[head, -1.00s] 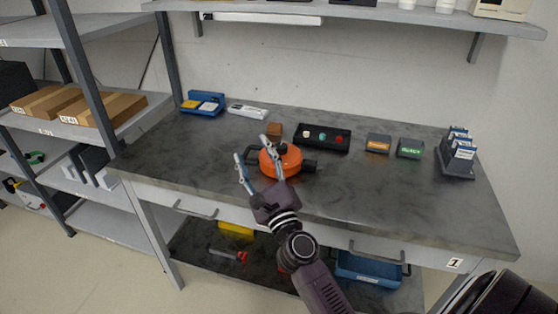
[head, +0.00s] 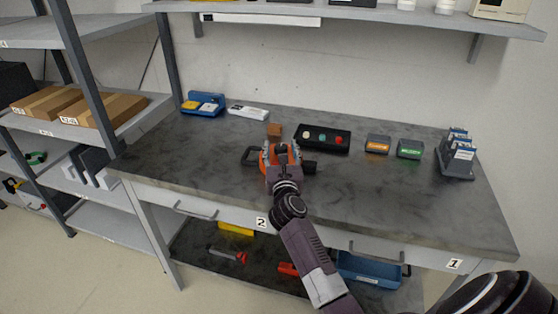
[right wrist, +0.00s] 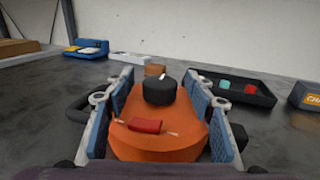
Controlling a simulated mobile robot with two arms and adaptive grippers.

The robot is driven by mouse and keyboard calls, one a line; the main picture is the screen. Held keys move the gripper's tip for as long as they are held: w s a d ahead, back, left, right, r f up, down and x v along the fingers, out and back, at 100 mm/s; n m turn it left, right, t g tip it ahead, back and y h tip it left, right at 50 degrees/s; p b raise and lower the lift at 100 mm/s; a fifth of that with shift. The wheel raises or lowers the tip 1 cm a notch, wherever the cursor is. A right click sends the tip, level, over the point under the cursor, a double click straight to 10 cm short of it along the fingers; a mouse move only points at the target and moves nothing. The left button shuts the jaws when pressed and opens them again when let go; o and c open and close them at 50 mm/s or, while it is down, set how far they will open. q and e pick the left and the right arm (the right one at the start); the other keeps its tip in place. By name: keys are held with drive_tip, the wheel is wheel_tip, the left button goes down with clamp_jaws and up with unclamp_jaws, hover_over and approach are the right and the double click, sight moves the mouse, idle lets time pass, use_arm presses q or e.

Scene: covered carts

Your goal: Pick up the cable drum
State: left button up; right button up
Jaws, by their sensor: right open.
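The orange cable drum (head: 265,158) sits on the dark bench top, left of the middle. In the right wrist view the drum (right wrist: 160,148) fills the space between my fingers, with a black knob on top and a small red handle at its near side. A dark loop handle sticks out on its left and a dark part on its right. My right gripper (head: 282,152) is open, with one finger on each side of the drum; it also shows in the right wrist view (right wrist: 158,85). I cannot tell whether the fingers touch it. My left gripper is not in view.
A small brown block (head: 274,130) and a black tray (head: 337,149) with coloured knobs stand close behind the drum. Two small boxes and a grey rack (head: 456,164) stand to the right. A blue case (head: 203,108) is at the back left. The front right bench top is clear.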

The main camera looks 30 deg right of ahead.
drive_tip(key=shift+w+d, duration=0.15)
drive_tip(key=shift+w, duration=0.15)
drive_tip(key=shift+c, duration=0.3)
clamp_jaws()
drive_tip(key=shift+r, duration=0.1)
